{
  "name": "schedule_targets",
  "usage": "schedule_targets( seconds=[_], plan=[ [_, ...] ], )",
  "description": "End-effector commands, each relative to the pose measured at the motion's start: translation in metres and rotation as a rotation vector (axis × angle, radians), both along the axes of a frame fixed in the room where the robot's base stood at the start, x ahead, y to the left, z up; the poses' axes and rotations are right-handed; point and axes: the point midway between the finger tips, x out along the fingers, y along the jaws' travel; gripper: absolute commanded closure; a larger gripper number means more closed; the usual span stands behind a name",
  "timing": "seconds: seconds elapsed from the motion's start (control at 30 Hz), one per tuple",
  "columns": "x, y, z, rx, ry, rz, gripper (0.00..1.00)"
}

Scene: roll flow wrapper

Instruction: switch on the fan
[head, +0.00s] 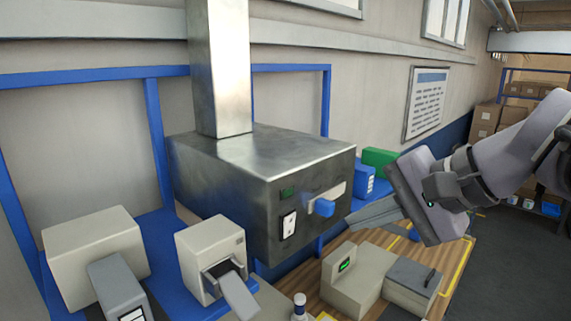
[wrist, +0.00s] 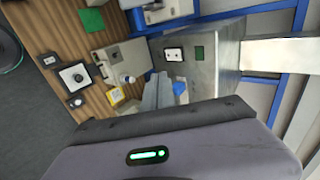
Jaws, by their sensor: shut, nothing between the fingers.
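A metal hood (head: 260,175) with a square duct (head: 220,70) rising from it stands mid-picture in the head view. Its front face carries a small dark green window (head: 287,192), a white rocker switch (head: 289,225) and a blue handle (head: 323,207) at a pale slotted plate. My gripper (head: 354,219) is shut and empty, just right of the blue handle, pointing left towards the hood's front; a small gap shows. In the wrist view the shut fingers (wrist: 159,80) lie beside the blue handle (wrist: 179,88), with the white switch (wrist: 174,54) beyond. Contact cannot be told.
Below the hood, a beige device (head: 352,285) with a green display and a grey-topped box stands on the wooden bench (head: 315,272). Beige machines (head: 95,245) stand at left. Blue frame posts (head: 156,140) rise behind. Open floor (head: 510,260) lies at right.

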Motion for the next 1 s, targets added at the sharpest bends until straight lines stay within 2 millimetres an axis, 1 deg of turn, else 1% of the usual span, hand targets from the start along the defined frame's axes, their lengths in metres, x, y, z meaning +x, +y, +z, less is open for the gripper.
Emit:
schedule_targets(
  seconds=[0.03, 0.1, 0.47, 0.57, 0.97, 1.0],
  plan=[
    [0.002, -0.002, 0.011, 0.007, -0.003, -0.003, 1.0],
    [0.003, -0.002, 0.014, 0.014, -0.004, -0.004, 1.0],
    [0.005, 0.0, 0.009, 0.014, -0.004, -0.002, 1.0],
    [0.012, 0.008, 0.0, 0.014, -0.001, 0.0, 1.0],
    [0.058, 0.056, -0.053, 0.014, 0.0, 0.0, 1.0],
    [0.064, 0.061, -0.048, 0.014, -0.001, 0.0, 1.0]
  ],
)
